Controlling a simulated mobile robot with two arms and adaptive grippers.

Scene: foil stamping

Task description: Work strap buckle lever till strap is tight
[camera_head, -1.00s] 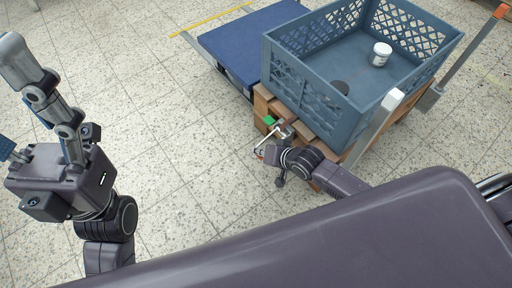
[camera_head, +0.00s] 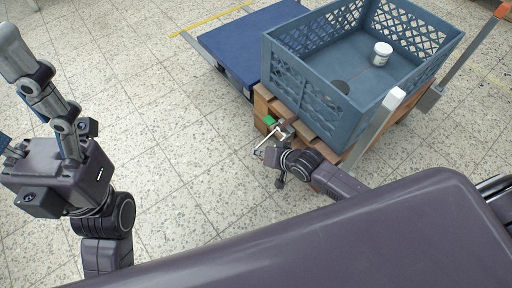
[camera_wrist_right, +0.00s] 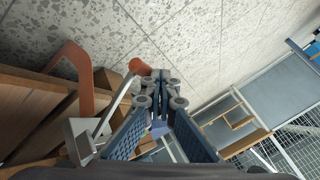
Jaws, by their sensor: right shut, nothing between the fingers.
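The strap buckle (camera_head: 284,130) is a grey metal piece at the near left edge of the wooden pallet, with a green patch beside it. In the right wrist view the buckle (camera_wrist_right: 80,135) is at lower left, and its pale lever (camera_wrist_right: 120,98) rises to a red-orange end knob (camera_wrist_right: 140,67). An orange curved piece (camera_wrist_right: 75,68), possibly the strap, arches behind it. My right gripper (camera_wrist_right: 165,82) is shut and empty, its tips just right of the knob; contact is unclear. It also shows small beside the pallet in the head view (camera_head: 263,153). My left gripper (camera_head: 12,152) is partly cut off at the left edge.
A blue crate (camera_head: 300,88) stands on the pallet (camera_head: 262,104), with a white jar (camera_head: 381,54) inside. A blue-topped platform (camera_head: 250,42) lies behind left. The speckled floor to the left is clear.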

